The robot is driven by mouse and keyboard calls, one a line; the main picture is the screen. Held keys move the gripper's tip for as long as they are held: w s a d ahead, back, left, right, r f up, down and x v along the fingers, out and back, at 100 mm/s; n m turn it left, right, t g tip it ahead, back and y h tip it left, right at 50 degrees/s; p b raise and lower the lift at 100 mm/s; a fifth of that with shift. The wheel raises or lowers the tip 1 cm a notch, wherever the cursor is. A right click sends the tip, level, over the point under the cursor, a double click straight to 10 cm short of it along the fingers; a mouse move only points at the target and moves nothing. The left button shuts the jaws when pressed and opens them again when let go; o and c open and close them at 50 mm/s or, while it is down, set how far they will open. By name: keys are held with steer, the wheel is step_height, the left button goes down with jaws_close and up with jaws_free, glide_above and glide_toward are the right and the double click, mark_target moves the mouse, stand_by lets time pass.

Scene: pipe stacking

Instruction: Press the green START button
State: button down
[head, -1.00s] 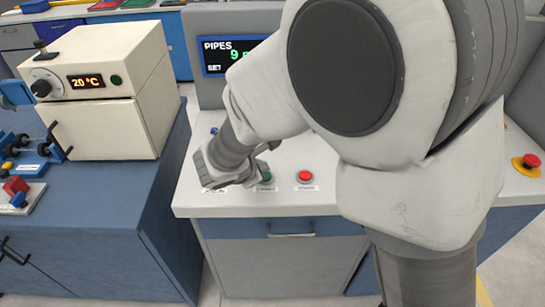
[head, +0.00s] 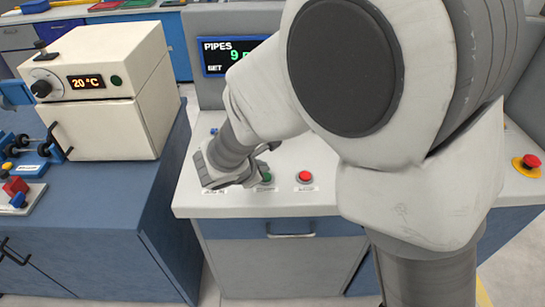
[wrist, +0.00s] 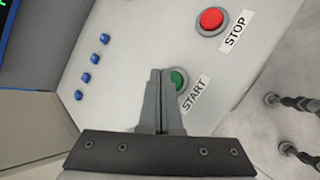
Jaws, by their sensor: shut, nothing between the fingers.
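The green START button (wrist: 178,80) shows in the wrist view, partly hidden behind the fingertips of my gripper (wrist: 160,75). Its START label (wrist: 195,94) lies just beside it. In the head view the green button (head: 266,177) sits at the panel's front, right beside my gripper (head: 262,160). My gripper is shut with its fingers together and empty. The tips point down at the panel close to the button's left edge in the wrist view; I cannot tell whether they touch it.
The red STOP button (head: 305,176) is to the right of START; it also shows in the wrist view (wrist: 211,19). Several small blue knobs (wrist: 93,58) line the panel. A display (head: 225,56) stands behind. A cream oven (head: 100,95) is at left, a red emergency knob (head: 531,161) at right.

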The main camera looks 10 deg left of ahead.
steer(key=shift+f, duration=0.1)
stand_by(0.5)
steer(key=shift+f+b, duration=0.35)
steer(key=shift+b, duration=0.3)
steer(key=shift+f+b, duration=0.35)
steer(key=shift+b, duration=0.05)
stand_by(0.3)
steer(key=shift+r, duration=0.1)
stand_by(0.4)
steer(key=shift+r+p, duration=0.5)
steer(key=shift+r, duration=0.2)
steer(key=shift+r, duration=0.1)
step_height(320, 180, up, 5)
steer(key=p, duration=0.3)
steer(key=shift+p, duration=0.4)
